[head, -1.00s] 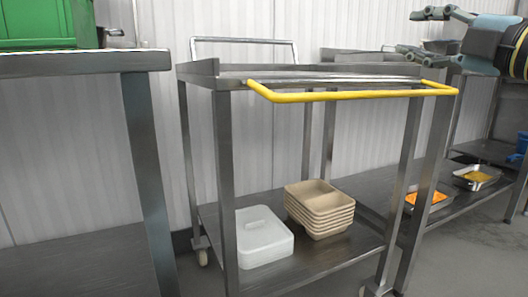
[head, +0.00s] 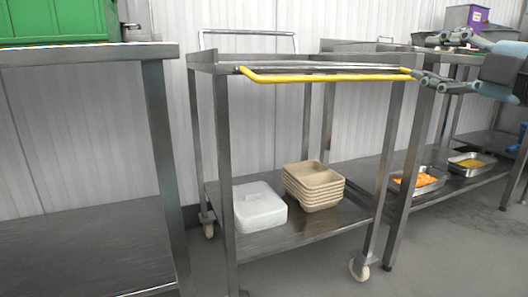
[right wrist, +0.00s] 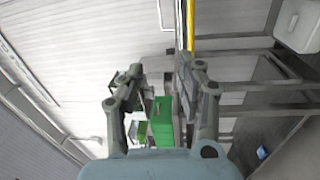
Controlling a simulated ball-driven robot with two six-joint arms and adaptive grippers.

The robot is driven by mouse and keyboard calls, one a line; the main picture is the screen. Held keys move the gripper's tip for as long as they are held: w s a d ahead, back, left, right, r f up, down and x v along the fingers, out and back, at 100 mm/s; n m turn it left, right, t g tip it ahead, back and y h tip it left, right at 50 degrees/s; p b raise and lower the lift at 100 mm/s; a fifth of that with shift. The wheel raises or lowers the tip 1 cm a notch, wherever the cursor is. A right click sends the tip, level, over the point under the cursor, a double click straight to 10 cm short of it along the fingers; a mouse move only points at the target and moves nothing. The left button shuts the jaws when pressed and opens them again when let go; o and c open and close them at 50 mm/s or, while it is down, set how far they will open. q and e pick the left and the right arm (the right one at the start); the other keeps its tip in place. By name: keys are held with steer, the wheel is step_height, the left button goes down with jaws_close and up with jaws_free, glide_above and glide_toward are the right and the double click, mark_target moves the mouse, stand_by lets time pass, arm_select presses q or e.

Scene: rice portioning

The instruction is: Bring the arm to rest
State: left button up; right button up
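My right gripper (head: 413,56) is at the upper right of the head view. Its fingers point left and stand apart, with nothing between them. Its lower finger overlaps the right end of the cart's yellow handle (head: 325,78) in the picture; I cannot tell whether they touch. In the right wrist view, both fingers of this gripper (right wrist: 158,74) are spread, with a green crate (right wrist: 162,122) seen far beyond them. My left gripper is not in the head view.
A metal cart (head: 222,150) holds a white lidded box (head: 260,208) and stacked beige trays (head: 314,190) on its lower shelf. A steel table (head: 90,57) with a green crate (head: 62,20) stands left. Pans of orange (head: 416,180) and yellow food (head: 473,162) sit right.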

steer(key=s+f+m+g+h, duration=0.25)
steer(key=s+f+m, duration=0.2)
steer(key=f, duration=0.95)
steer(key=s+f+m+g+h, duration=0.2)
steer(key=s+f+m+g, duration=0.3)
steer(key=f, duration=0.8)
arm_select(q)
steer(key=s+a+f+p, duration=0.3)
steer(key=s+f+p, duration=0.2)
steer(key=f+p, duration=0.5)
arm_select(e)
steer(key=s+d+f+m+g+h+p, duration=0.15)
steer(key=s+f+m+g, duration=0.35)
steer(key=s+f, duration=0.9)
steer(key=s+d+f+m+g+h+p, duration=0.15)
steer(key=s+f+m+g, duration=0.35)
steer(key=s+f, duration=0.85)
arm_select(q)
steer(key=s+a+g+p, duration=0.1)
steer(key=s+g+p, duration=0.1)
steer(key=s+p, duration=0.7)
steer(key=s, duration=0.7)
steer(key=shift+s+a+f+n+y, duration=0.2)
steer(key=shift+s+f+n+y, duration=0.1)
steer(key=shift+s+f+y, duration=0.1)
arm_select(e)
steer(key=s+d+m, duration=0.1)
steer(key=s, duration=1.8)
steer(key=shift+d+h, duration=0.2)
steer(key=shift+h, duration=0.15)
